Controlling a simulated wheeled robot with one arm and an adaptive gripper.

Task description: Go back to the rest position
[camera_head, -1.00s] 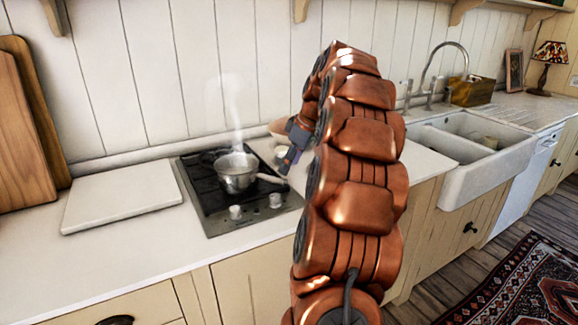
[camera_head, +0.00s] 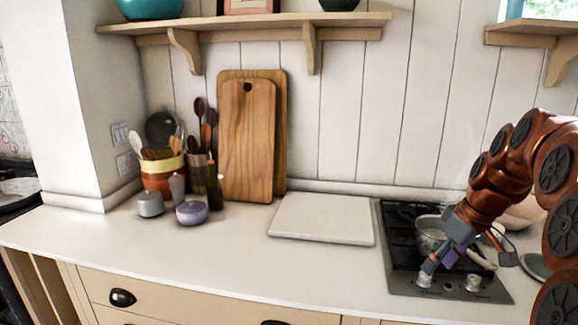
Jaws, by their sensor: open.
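My copper-coloured arm comes in from the right edge of the head view. My gripper (camera_head: 468,262) points down at its end, over the front right part of the black hob (camera_head: 398,275). The gripper is open, and I see nothing between its fingers. A steel pot (camera_head: 428,236) sits on the hob behind the gripper and is partly hidden by it. I cannot tell whether the gripper touches the pot or its handle.
A white board (camera_head: 322,219) lies left of the hob. Wooden cutting boards (camera_head: 247,140) lean on the wall. A utensil crock (camera_head: 163,175), a grey pot (camera_head: 150,204) and a purple bowl (camera_head: 192,212) stand further left. A shelf (camera_head: 250,21) hangs above. The front counter is clear.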

